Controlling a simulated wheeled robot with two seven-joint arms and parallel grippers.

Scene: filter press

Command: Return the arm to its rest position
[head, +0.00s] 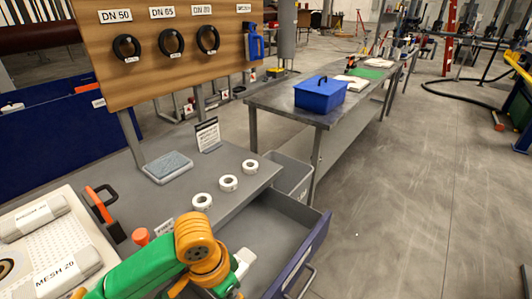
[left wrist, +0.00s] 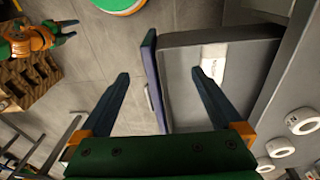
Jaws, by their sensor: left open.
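My left arm, green and orange, reaches over the open drawer (head: 262,240) in the head view; its gripper is mostly hidden there. In the left wrist view my left gripper (left wrist: 160,76) is open, its two dark fingers wide apart with nothing between them. The fingers are above the drawer's front edge and handle (left wrist: 151,97). A white item (left wrist: 213,65) lies in the drawer. What seems to be my right gripper (left wrist: 66,31) is small at the upper left of the wrist view; its opening is unclear.
Three white rings (head: 228,183) stand on the grey bench by the drawer. A grey pad (head: 168,167), an orange-handled tool (head: 102,205) and a white mesh tray (head: 85,237) are also there. A blue box (head: 320,95) stands on a table behind.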

